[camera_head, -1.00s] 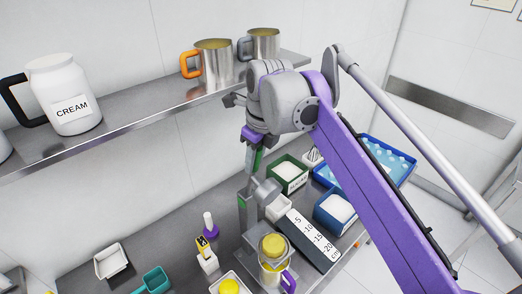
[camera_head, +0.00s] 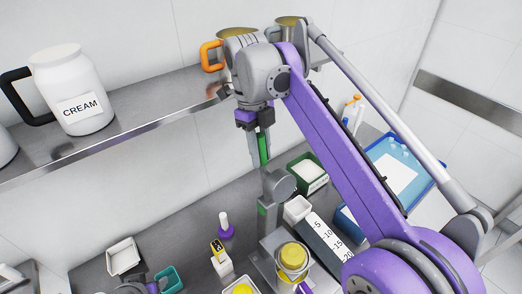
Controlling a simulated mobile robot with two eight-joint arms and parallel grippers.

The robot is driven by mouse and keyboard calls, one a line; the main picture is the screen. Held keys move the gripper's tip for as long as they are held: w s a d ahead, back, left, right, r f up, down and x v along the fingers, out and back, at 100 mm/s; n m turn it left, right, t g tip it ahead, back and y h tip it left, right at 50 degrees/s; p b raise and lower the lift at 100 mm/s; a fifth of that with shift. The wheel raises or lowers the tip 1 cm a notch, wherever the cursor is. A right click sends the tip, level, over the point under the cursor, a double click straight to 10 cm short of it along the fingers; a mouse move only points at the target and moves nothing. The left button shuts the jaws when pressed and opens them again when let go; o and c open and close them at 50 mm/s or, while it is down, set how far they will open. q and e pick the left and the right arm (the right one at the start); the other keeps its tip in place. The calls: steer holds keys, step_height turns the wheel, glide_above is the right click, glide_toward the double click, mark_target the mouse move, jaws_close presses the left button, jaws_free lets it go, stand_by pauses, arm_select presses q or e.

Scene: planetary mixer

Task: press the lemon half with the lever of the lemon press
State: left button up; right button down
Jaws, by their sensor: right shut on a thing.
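The lemon press (camera_head: 268,222) stands on the counter, with a grey post, a round hub and a lever (camera_head: 264,148) with a green part pointing upward. My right gripper (camera_head: 259,134) is shut on the upper part of the lever; the arm above partly hides the grip. A yellow round thing (camera_head: 292,254), seemingly the lemon half, sits in the press's ring-shaped holder at the front. A vessel with a purple handle (camera_head: 304,288) is partly visible below it. A grey and purple part, seemingly my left gripper (camera_head: 148,288), shows at the bottom edge; its jaws are not clear.
A green bin (camera_head: 308,172), a white container (camera_head: 297,208), a teal scoop (camera_head: 168,277) and a white dish (camera_head: 123,256) lie around the press.

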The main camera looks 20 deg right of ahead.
steer(key=shift+f, duration=0.15)
steer(key=c, duration=0.6)
jaws_free()
steer(key=shift+w, duration=0.15)
arm_select(q)
steer(key=shift+w, duration=0.1)
arm_select(e)
steer(key=shift+r, duration=0.45)
arm_select(q)
steer(key=shift+w+r+p, duration=0.3)
steer(key=shift+r+p, duration=0.05)
steer(key=shift+r, duration=0.05)
arm_select(e)
step_height(320, 180, up, 10)
steer(key=w, duration=0.1)
steer(key=shift+w+a, duration=0.4)
steer(key=shift+f, duration=0.1)
